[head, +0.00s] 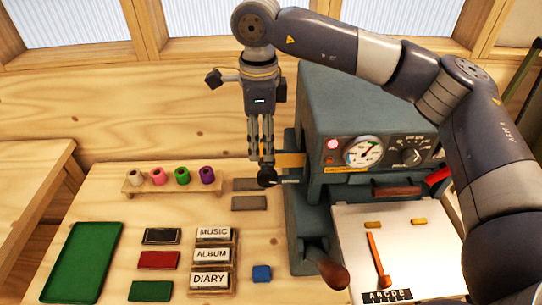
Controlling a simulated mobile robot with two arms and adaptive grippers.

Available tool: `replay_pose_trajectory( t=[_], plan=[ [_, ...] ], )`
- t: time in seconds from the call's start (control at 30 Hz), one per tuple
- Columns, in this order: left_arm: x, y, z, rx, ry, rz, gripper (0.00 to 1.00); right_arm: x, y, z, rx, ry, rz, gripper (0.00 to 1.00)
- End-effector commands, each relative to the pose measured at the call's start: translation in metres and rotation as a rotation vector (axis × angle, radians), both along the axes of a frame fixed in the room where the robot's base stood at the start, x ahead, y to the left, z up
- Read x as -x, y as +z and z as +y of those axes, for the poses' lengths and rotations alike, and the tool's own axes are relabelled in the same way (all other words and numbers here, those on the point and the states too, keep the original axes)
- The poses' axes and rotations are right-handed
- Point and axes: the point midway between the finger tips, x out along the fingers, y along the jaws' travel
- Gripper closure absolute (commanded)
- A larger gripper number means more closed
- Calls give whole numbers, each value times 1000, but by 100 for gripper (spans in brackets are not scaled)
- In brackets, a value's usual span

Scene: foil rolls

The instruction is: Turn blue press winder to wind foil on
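The blue-grey press (345,95) stands at the back right of the table, with a round dial on its front. A small black knob (267,177) sticks out at its left side on a short metal rod, and appears to be its winder. My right gripper (262,158) points straight down at this knob from above. Its fingers are close together, and the tips meet or overlap the knob in the picture. I cannot tell whether they grip it. My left gripper is out of view.
A wooden rack (170,186) of coloured foil rolls stands left of the gripper. Type blocks (211,256), ink pads and a green tray (82,262) lie in front. A brown-handled lever (333,274) projects from the press front. A white board (400,240) lies right.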

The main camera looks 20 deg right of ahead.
Motion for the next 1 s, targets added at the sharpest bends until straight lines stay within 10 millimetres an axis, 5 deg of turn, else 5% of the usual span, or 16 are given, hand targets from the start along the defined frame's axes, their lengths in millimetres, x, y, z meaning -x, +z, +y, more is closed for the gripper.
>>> replay_pose_trajectory(
  t=[0.6,1.0],
  plan=[
    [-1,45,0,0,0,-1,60,1,-92,0,1,-2,4,60],
    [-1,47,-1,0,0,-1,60,1,-108,0,1,-1,1,60]
  ],
)
